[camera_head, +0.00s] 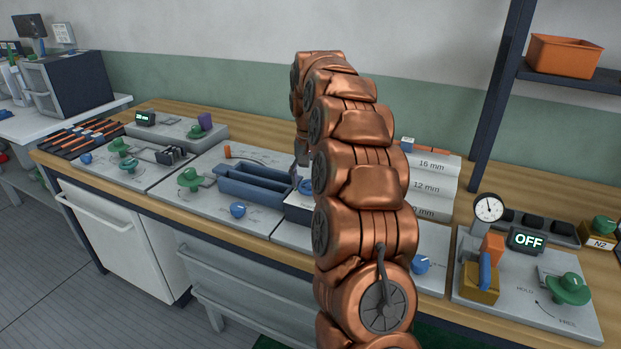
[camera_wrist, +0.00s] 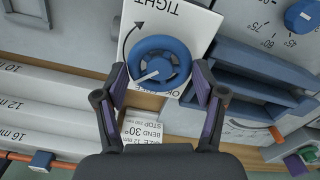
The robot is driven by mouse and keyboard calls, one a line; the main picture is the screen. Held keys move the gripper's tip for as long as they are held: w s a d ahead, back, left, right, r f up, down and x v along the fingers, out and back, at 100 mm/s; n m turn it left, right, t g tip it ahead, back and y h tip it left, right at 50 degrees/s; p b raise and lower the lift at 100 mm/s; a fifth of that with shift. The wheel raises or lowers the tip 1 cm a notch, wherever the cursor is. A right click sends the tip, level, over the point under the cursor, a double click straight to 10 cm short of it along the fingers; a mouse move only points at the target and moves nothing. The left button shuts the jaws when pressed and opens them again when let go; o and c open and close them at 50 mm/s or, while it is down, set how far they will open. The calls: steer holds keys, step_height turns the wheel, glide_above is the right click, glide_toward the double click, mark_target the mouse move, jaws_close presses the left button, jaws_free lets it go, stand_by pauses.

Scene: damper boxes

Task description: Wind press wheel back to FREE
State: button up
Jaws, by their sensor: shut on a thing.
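The press wheel (camera_wrist: 160,46) is a blue ring with spokes, on a white plate (camera_wrist: 182,22) in the wrist view. The plate reads TIGHT, upside down, beside a curved arrow. A white pointer mark on the wheel runs from the hub to the lower left. Lettering below the wheel is partly covered and I cannot read it fully. My gripper (camera_wrist: 160,68) is shut on the wheel, one finger on each side of its rim.
A blue tray (camera_head: 252,187) stands left of the press, also seen in the wrist view (camera_wrist: 262,75). Stepped blocks marked 16 mm and 12 mm (camera_head: 432,176) stand to the right. Farther right are a dial gauge (camera_head: 488,208) and a display reading OFF (camera_head: 528,240).

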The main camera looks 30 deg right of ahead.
mark_target(309, 184)
steer(key=n+p, duration=0.1)
steer(key=n, duration=0.3)
steer(key=shift+w+r+n, duration=0.1)
steer(key=shift+r+n, duration=0.05)
steer(key=shift+n, duration=0.15)
steer(key=shift+a+n+p, duration=0.1)
steer(key=shift+n+p, duration=0.2)
steer(key=shift+n, duration=1.7)
steer(key=o, duration=1.1)
steer(key=shift+o, duration=0.2)
step_height(309, 184, up, 6)
steer(key=shift+f, duration=0.15)
steer(key=shift+r, duration=0.8)
